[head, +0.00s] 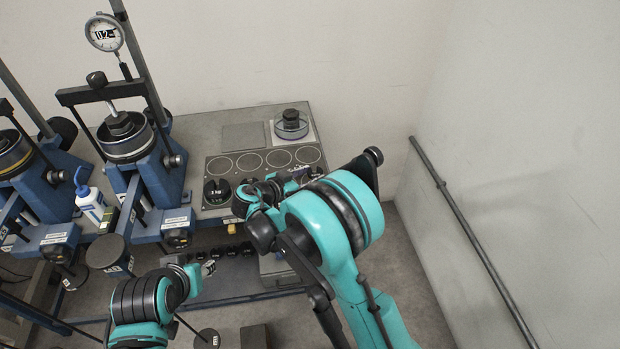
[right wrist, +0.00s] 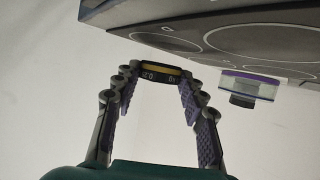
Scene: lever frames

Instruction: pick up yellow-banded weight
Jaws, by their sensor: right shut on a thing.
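The yellow-banded weight (right wrist: 160,72) is a small black piece with a yellow stripe and pale markings. In the right wrist view it sits between the purple-padded fingertips of my right gripper (right wrist: 158,84), which is shut on it. In the head view my right gripper (head: 268,190) is over the front part of the dark mat with circles (head: 278,158), and the weight is hidden there by the hand and arm. Whether the weight touches the mat I cannot tell.
A black weight (head: 217,190) stands on the mat's left circle. A clear dish with a black piece (head: 291,124) stands at the back. Blue lever frames (head: 150,175) and a wash bottle (head: 90,200) are left.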

